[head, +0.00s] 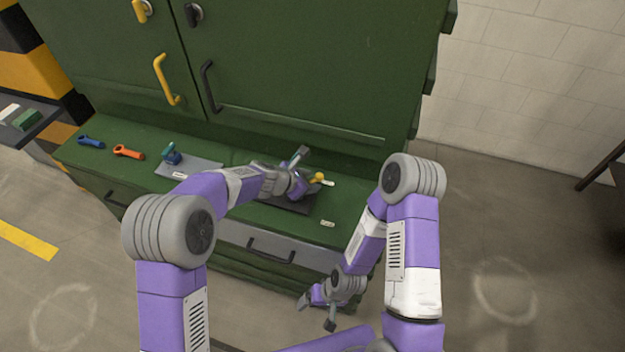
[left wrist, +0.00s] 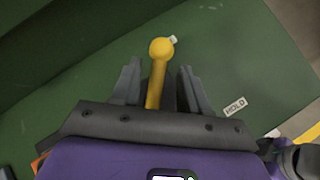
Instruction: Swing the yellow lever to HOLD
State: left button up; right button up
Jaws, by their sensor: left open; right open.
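The yellow lever has a round knob that shows in the head view (head: 318,177) at the right part of the green bench. In the left wrist view the lever (left wrist: 158,72) rises between the two fingers of my left gripper (left wrist: 160,80). The fingers are open, one on each side of the lever, with a gap to each. My left gripper also shows in the head view (head: 300,170). A white HOLD label (left wrist: 235,105) lies right of the lever, outside the fingers. The lever's base is hidden. My right gripper (head: 318,314) is open and empty, low in front of the bench.
A green cabinet (head: 290,70) with yellow and black handles stands behind the bench (head: 225,155). A blue tool (head: 90,142), an orange tool (head: 128,152) and a teal device on a grey plate (head: 172,154) are at the left. Floor at the right is mostly clear.

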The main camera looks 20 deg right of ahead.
pick_arm(q)
jog(key=shift+x, duration=1.4)
jog(key=shift+w, duration=0.1)
grip_shut()
